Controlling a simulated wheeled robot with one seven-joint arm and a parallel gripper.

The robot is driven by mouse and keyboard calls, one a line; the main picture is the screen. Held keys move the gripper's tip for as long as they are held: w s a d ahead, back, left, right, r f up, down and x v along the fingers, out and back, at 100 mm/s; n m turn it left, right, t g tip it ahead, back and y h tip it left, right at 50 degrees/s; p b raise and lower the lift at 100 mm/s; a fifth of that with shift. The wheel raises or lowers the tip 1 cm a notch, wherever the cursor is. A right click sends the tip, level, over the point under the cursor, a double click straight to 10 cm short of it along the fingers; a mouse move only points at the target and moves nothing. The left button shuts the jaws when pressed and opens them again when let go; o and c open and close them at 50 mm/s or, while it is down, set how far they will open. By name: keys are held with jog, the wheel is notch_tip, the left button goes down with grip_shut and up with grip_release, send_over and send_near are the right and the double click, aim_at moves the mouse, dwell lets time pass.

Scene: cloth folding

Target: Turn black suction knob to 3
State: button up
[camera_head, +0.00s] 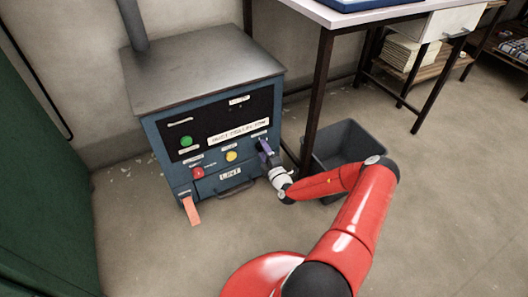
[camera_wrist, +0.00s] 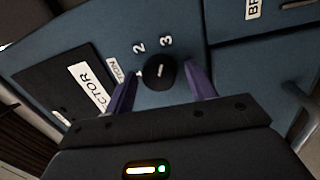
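The black suction knob (camera_wrist: 159,72) is round and sits on the blue panel in the wrist view. The printed numbers 2 (camera_wrist: 139,47) and 3 (camera_wrist: 167,41) stand above it. A short pale mark on its face runs roughly toward the 3, but it is small and hard to read exactly. My gripper (camera_wrist: 161,78) is open, with one purple finger on each side of the knob; I cannot tell whether either finger touches it. In the head view, my gripper (camera_head: 264,149) is at the right side of the machine front and hides the knob.
The blue machine (camera_head: 160,135) has a grey top, a green button (camera_head: 187,141), a yellow button (camera_head: 231,156), a red button (camera_head: 198,172) and a lower handle (camera_head: 237,188). A dark bin (camera_head: 345,140) and a table leg (camera_head: 317,95) stand close right of my gripper. A red-orange strip (camera_head: 192,211) hangs at lower left.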

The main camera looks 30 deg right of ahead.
jog(key=shift+o, duration=0.2)
jog(key=s, duration=0.7)
jog(key=shift+s+f, duration=0.3)
jog(key=shift+s, duration=0.1)
